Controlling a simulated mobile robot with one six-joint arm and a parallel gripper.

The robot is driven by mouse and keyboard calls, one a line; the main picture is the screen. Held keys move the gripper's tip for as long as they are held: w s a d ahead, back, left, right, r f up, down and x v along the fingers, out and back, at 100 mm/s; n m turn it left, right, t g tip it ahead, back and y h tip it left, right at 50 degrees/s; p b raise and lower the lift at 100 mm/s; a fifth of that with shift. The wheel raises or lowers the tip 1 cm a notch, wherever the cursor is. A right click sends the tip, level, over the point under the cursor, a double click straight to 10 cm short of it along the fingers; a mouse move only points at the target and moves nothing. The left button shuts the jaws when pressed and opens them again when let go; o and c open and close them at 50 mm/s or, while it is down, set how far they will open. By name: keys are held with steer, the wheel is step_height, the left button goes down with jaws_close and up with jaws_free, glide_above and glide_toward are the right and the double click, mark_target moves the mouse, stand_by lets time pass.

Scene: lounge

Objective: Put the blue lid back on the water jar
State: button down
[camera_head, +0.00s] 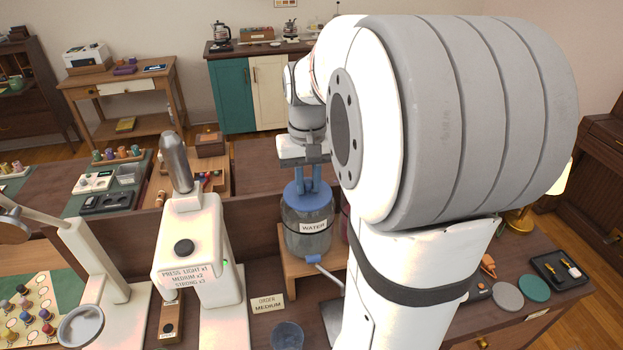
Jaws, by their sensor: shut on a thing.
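The water jar (309,241) is a clear jar with a "WATER" label and a spout low on its front. It stands upright on a small wooden stand (290,268) near the middle of the view. The blue lid (305,200) is at the top of the jar's mouth. My gripper (306,186) points straight down, with its blue fingers shut on the lid from above. The lid looks level over the jar, but I cannot tell whether it is fully seated. My arm hides the area to the jar's right.
A white press machine (197,250) with a metal canister stands left of the jar. A "MEDIUM" order card (267,303) and a dark blue cup (287,336) are in front. A wooden tray (190,185) lies behind. A pinkish jar (345,222) is partly hidden behind my arm.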

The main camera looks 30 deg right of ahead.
steer(key=shift+f, duration=0.35)
steer(key=c, duration=1.2)
jaws_free()
steer(key=shift+c, duration=0.2)
steer(key=shift+r, duration=0.1)
steer(key=shift+w+r+p, duration=0.1)
steer(key=shift+r+p, duration=2.05)
steer(key=shift+r, duration=0.85)
steer(key=shift+f, duration=0.1)
